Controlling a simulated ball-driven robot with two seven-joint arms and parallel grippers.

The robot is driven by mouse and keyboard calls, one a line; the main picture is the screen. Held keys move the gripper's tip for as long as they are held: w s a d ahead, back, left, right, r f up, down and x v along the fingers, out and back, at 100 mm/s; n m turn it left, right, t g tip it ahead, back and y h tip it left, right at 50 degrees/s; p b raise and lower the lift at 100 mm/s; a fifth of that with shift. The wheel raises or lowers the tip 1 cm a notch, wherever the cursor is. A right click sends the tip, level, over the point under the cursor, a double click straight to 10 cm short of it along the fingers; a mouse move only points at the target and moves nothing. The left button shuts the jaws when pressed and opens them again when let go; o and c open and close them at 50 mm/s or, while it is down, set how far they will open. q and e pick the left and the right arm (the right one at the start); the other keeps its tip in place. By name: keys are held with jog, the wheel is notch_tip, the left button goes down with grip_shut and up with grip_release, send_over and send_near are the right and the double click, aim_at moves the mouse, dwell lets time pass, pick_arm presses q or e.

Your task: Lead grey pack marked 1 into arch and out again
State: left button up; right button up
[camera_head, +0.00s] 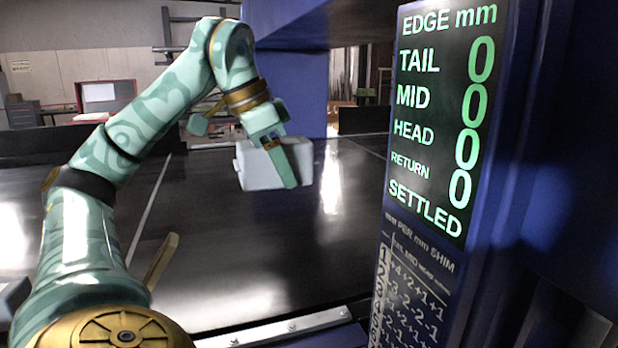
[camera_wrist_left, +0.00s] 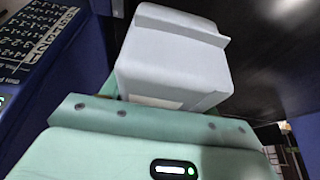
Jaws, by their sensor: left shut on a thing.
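A pale grey pack (camera_head: 254,170) is on the dark conveyor belt (camera_head: 225,260), below the blue arch (camera_head: 305,95); I cannot tell how far under it the pack reaches. My left gripper (camera_head: 272,160) is shut on the pack, one finger lying across its near side. In the left wrist view the pack (camera_wrist_left: 170,60) shows a raised ridge along one edge and a small pale label low on its face. No number is readable on it. My right gripper is not in view.
A lit panel (camera_head: 440,120) on the near blue post at right shows zeros for TAIL, MID, HEAD and RETURN, and the word SETTLED. A shim table (camera_head: 410,290) is below it. A metal rail (camera_head: 275,330) edges the belt. Belt left of the pack is clear.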

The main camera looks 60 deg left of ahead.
pick_arm(q)
jog(key=s+a+b, duration=0.3)
jog(key=s+b, duration=0.2)
jog(key=s, duration=0.7)
jog(key=shift+a+b, duration=0.2)
jog(key=shift+b, duration=0.15)
jog(key=shift+r, duration=0.15)
